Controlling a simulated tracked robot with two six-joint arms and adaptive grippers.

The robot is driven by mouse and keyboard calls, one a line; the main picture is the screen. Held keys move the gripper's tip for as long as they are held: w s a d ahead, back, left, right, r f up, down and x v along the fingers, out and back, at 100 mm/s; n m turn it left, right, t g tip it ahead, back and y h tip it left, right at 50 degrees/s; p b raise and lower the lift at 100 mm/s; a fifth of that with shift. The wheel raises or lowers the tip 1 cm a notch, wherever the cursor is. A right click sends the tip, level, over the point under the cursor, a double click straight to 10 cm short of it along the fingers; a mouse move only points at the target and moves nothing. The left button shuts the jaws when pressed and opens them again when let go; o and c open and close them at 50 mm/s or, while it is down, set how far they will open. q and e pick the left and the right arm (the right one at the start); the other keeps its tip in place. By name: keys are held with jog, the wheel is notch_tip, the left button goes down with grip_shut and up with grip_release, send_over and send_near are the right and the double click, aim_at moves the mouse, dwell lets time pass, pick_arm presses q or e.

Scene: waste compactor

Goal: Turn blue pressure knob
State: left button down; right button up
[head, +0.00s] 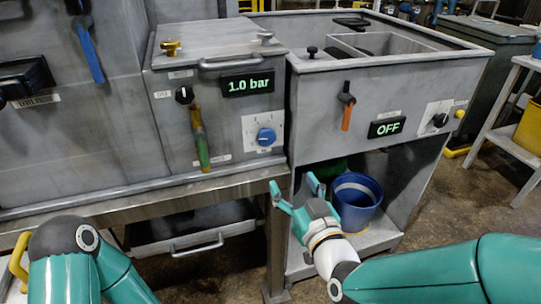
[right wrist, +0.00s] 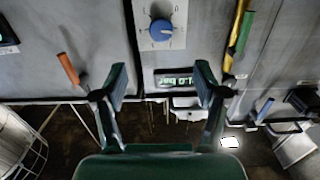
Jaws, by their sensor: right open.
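The blue pressure knob (head: 265,137) sits on a white dial plate on the front of the grey compactor unit, below a display (head: 247,83) reading 1.0 bar. In the right wrist view the knob (right wrist: 160,30) shows near the top centre, beyond the fingertips. My right gripper (head: 296,189) is open and empty, below and slightly right of the knob in the head view, apart from it. Its two spread fingers also show in the right wrist view (right wrist: 161,80), with the panel between and beyond them. My left arm shows at the lower left, but its gripper is out of the picture.
A lever with a yellow-green handle (head: 200,137) hangs left of the knob. To the right are an orange-handled lever (head: 346,107), an OFF display (head: 387,127) and a black knob (head: 440,119). A blue bucket (head: 357,201) stands on the lower shelf behind my right gripper.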

jog(key=r, duration=0.1)
jog(key=p, duration=0.2)
send_near(268, 138)
jog(key=x, duration=0.9)
jog(key=shift+w+a, duration=0.1)
jog(key=shift+w, duration=0.3)
